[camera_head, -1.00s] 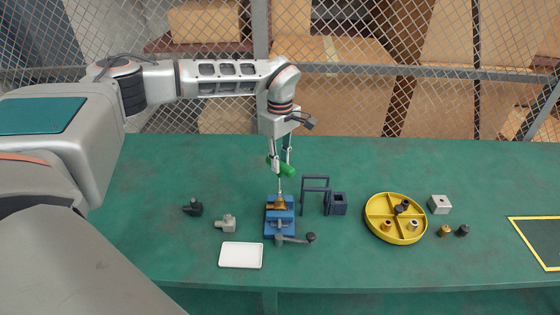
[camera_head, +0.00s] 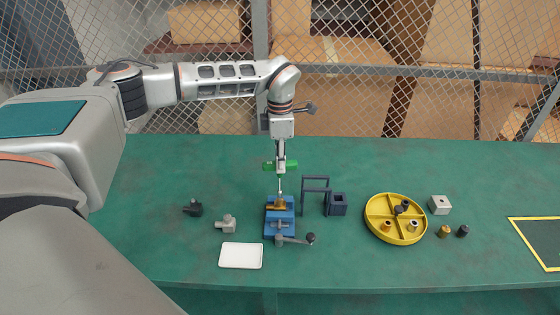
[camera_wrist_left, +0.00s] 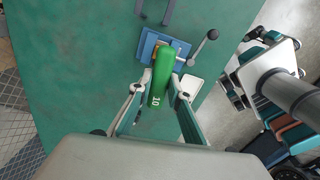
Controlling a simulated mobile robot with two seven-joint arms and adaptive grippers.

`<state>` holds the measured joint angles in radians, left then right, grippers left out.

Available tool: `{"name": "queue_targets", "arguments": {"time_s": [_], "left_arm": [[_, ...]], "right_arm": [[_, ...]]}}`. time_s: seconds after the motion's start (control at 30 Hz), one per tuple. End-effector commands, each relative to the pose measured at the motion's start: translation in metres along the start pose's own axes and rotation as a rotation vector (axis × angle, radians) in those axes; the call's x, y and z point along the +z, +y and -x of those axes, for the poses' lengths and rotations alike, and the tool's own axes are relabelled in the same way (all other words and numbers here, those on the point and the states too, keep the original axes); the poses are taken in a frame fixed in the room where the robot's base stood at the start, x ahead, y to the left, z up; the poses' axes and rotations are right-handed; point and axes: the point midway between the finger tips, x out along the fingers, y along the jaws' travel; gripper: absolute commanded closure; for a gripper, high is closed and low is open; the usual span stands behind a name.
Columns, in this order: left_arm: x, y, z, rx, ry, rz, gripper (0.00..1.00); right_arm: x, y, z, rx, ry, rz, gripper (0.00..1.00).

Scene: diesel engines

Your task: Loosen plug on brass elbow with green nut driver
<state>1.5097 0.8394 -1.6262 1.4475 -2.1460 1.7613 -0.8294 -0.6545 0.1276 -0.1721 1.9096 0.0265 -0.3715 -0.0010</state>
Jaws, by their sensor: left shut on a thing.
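The green nut driver (camera_head: 270,166) has a handle lying crosswise and a thin metal shaft reaching down. My left gripper (camera_head: 281,163) is shut on the handle, above the blue vise (camera_head: 270,226). The vise holds the brass elbow (camera_head: 276,206). The shaft's lower end meets the top of the elbow, where the plug is too small or hidden to make out. In the left wrist view the green handle (camera_wrist_left: 163,72), marked 10, sits between the fingers (camera_wrist_left: 158,91) and covers part of the elbow.
A dark rack (camera_head: 315,178) stands close right of the vise. A white tray (camera_head: 241,256) lies in front. Grey (camera_head: 226,224) and black (camera_head: 193,208) fittings lie left. A yellow divided tray (camera_head: 371,225) with small fittings stands right. A mesh fence (camera_head: 350,70) runs behind the table.

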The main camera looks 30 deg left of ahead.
Motion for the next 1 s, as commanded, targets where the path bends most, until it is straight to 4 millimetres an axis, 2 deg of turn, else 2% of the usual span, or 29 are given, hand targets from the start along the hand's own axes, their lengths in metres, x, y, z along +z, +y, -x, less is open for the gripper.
{"name": "queue_targets", "arguments": {"time_s": [0.2,0.6,1.0], "left_arm": [[0.0,0.0,0.001,0.0,-0.001,0.054,1.0],[0.0,0.0,0.001,0.0,-0.001,0.055,1.0],[0.0,0.0,0.011,0.001,-0.001,0.054,1.0]], "right_arm": [[-0.001,-0.001,0.0,0.0,0.001,-0.005,0.6],[-0.002,-0.004,-0.001,0.001,0.002,-0.014,0.6],[-0.001,-0.002,0.0,0.001,0.001,-0.01,0.6]]}}
